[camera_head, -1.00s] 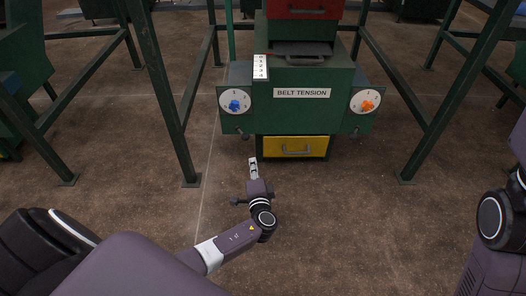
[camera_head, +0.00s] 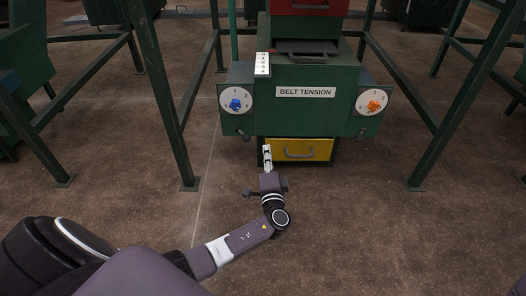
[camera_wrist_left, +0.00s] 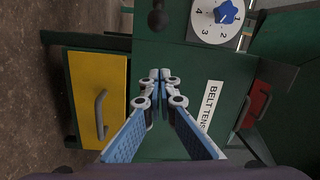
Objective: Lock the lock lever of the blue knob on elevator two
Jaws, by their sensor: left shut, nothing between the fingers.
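The blue knob (camera_head: 235,104) sits on a white numbered dial at the left of a green machine; it also shows at the top of the left wrist view (camera_wrist_left: 226,12). A small dark lever with a ball end (camera_head: 243,135) sticks out below this dial; its ball end also shows in the left wrist view (camera_wrist_left: 157,20). Whether it is locked I cannot tell. My left gripper (camera_head: 267,150) is shut and empty, in front of the yellow drawer's upper left, lower and to the right of the lever, apart from it. Its closed fingertips (camera_wrist_left: 160,76) fill the middle of the wrist view.
An orange knob (camera_head: 374,106) sits on the right dial, with another dark lever (camera_head: 362,132) below. A "BELT TENSION" label (camera_head: 306,92) is between the dials. The yellow drawer (camera_head: 314,149) is below. Green frame legs (camera_head: 165,100) stand on both sides; the floor in front is clear.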

